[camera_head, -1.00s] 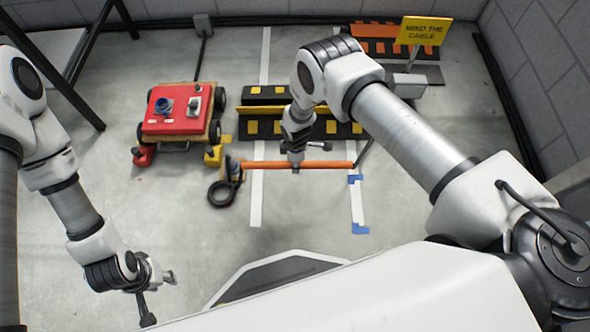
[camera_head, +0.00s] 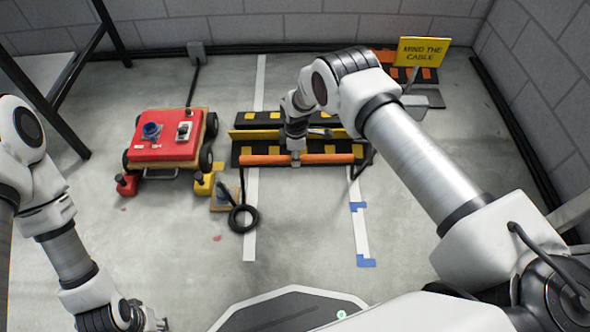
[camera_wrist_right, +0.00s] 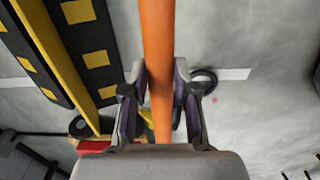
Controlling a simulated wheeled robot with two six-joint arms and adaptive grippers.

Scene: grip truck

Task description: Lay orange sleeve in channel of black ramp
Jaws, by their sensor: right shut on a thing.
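The orange sleeve (camera_head: 265,160) lies crosswise in my right gripper (camera_head: 296,160), which is shut around its middle. In the right wrist view the sleeve (camera_wrist_right: 158,60) runs between the two fingers (camera_wrist_right: 160,95). The black ramp (camera_head: 345,150) has yellow patches and a raised yellow strip (camera_head: 250,134) along its length. In the head view the sleeve overlaps the ramp's near edge; in the wrist view it is apart from the ramp (camera_wrist_right: 90,45), to its right. The channel is largely hidden. My left gripper (camera_head: 150,322) is at the bottom edge; its jaws are unclear.
A red cart (camera_head: 165,140) stands left of the ramp. A yellow "MIND THE CABLE" sign (camera_head: 422,52) stands back right. White tape strips (camera_head: 361,232) mark the floor. The floor in front is mostly clear.

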